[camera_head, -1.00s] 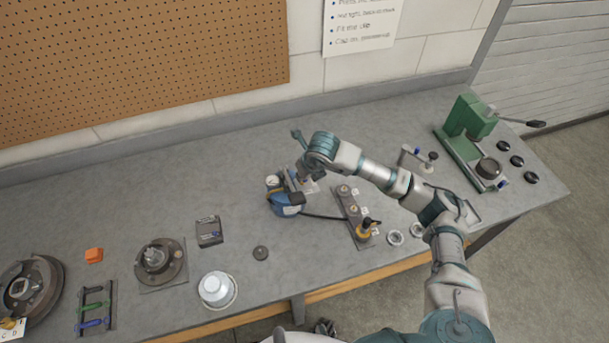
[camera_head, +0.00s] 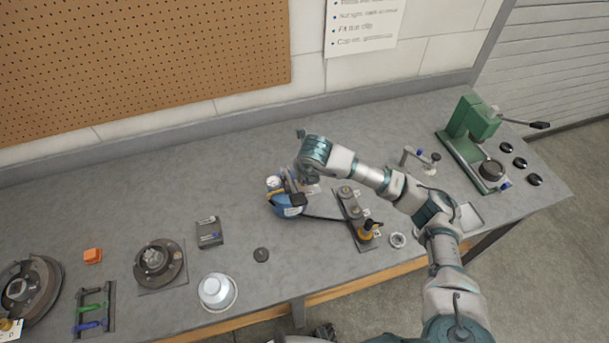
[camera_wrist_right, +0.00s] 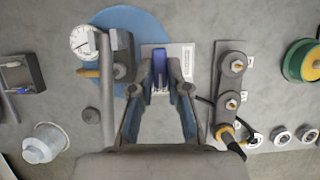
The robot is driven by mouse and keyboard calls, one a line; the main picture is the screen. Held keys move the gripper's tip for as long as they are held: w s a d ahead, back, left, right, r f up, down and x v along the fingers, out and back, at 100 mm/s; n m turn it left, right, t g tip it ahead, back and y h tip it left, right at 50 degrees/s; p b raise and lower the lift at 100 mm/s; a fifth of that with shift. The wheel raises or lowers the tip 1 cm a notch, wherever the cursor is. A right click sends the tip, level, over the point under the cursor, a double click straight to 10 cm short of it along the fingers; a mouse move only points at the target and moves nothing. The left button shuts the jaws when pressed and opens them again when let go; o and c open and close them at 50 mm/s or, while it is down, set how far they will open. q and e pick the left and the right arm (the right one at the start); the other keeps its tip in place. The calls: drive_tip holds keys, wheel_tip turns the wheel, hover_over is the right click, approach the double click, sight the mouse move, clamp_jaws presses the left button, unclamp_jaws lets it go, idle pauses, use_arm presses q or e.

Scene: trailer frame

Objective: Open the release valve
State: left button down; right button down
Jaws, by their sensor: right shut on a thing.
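A blue pump unit (camera_head: 287,206) with a round white gauge (camera_head: 272,182) stands mid-bench. In the right wrist view its round blue body (camera_wrist_right: 135,22) lies behind the gauge (camera_wrist_right: 82,40) and a grey fitting. My right gripper (camera_wrist_right: 160,82) points down beside the pump, its fingertips closed about a small blue lever (camera_wrist_right: 159,84). A white printed label (camera_wrist_right: 183,62) lies just right of the lever. In the head view my right wrist partly covers the gripper (camera_head: 302,185) and the lever. I cannot tell the lever's exact angle. My left gripper is not in view.
A black hose runs from the pump to a fitting plate (camera_head: 354,216) with a yellow-black connector (camera_head: 367,230). A green press (camera_head: 468,130) stands far right. A white cup (camera_head: 214,290) and a hub (camera_head: 160,262) sit at front left. The back of the bench is clear.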

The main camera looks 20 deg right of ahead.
drive_tip(key=c, duration=1.1)
unclamp_jaws()
drive_tip(key=shift+w, duration=0.15)
drive_tip(key=shift+c, duration=0.2)
drive_tip(key=v, duration=1.1)
drive_tip(key=shift+r, duration=0.35)
drive_tip(key=shift+s+f, duration=0.1)
drive_tip(key=shift+s, duration=0.15)
